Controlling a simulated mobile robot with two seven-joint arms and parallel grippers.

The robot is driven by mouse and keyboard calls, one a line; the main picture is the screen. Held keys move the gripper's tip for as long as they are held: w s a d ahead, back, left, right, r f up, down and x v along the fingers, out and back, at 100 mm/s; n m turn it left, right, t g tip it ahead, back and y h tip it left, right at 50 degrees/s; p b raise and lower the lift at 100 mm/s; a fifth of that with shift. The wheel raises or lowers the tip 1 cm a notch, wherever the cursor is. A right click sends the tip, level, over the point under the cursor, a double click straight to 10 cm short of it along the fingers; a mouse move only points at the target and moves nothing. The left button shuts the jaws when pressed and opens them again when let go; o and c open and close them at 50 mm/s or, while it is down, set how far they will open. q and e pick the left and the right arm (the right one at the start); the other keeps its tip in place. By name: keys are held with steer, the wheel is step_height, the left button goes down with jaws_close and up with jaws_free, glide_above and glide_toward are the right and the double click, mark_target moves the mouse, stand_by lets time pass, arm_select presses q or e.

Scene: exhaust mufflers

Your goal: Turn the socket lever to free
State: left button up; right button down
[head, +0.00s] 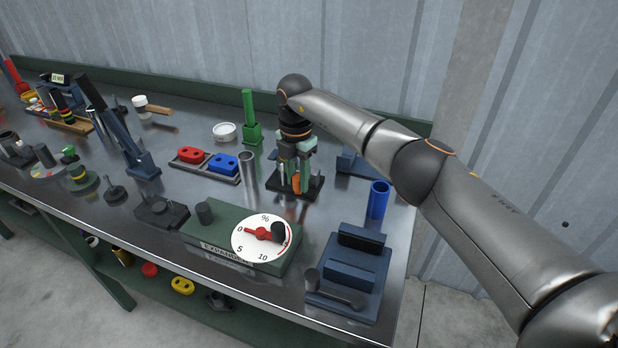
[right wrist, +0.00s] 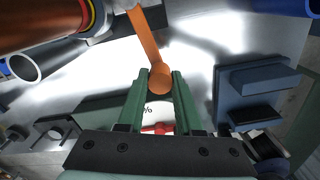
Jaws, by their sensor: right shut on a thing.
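The socket lever (right wrist: 145,38) is an orange bar with a round end, and it also shows in the head view (head: 296,184) low under the fingers. My right gripper (head: 295,160) points down over a small dark stand (head: 312,188). In the right wrist view its two green fingers are shut on the lever's round end, one on each side. The lever runs from there towards the top of the picture. The socket and any free mark are hidden by the gripper. My left gripper is not in view.
A grey metal tube (head: 248,170) stands close left of the gripper. A blue cup (head: 378,199) stands to its right. The dial box (head: 196,237) and a dark blue clamp block (head: 350,270) lie in front. A green post (head: 249,120) stands behind left.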

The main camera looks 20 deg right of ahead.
steer(key=shift+w+a+m+b, duration=0.35)
steer(key=shift+w+a+m, duration=0.3)
steer(key=shift+m, duration=0.35)
steer(key=shift+r, duration=0.1)
steer(key=c, duration=0.6)
jaws_free()
steer(key=shift+o, duration=0.2)
steer(key=shift+s, duration=0.1)
step_height(320, 180, up, 12)
steer(key=shift+r, duration=0.2)
steer(key=shift+f, duration=0.1)
